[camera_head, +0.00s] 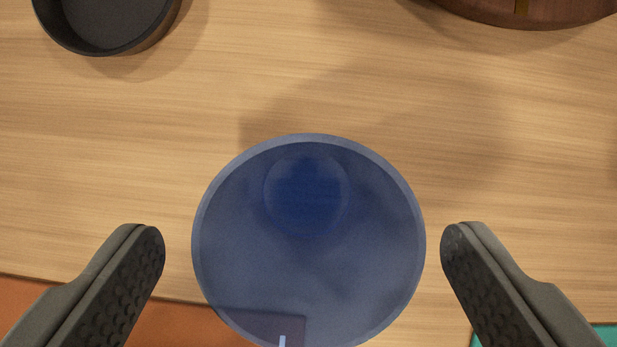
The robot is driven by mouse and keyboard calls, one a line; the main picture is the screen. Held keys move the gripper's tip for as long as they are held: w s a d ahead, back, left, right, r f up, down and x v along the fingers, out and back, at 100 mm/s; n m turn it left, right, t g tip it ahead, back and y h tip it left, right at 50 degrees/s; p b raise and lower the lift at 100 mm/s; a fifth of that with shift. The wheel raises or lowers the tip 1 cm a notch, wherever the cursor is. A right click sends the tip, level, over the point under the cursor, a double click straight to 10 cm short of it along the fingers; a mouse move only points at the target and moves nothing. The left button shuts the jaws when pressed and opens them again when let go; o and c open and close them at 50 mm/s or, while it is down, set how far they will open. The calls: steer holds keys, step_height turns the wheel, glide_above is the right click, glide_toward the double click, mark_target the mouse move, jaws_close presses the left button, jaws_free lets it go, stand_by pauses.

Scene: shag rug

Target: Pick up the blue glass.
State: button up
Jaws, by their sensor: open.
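The blue glass (309,245) is translucent and seen from above, with its round rim toward the camera and its smaller, darker base showing through. It is in the lower middle of the view, over a light wooden surface (215,110). My gripper (303,245) is open, with one dark, textured finger on the left of the glass and one on the right. A gap shows between each fingertip and the rim, so neither appears to touch it. The glass's lower edge is cut off by the frame.
A dark round container (105,22) stands at the top left. A brown wooden round object (530,10) is at the top right, partly cut off. An orange area (150,318) lies at the lower left and a teal patch (606,335) at the lower right. The wood above the glass is clear.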

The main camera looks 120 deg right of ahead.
mark_target(308, 150)
steer(key=shift+x, duration=2.4)
steer(key=shift+w+d, duration=0.1)
steer(key=shift+w, duration=0.05)
steer(key=c, duration=1.2)
steer(key=shift+r, duration=0.15)
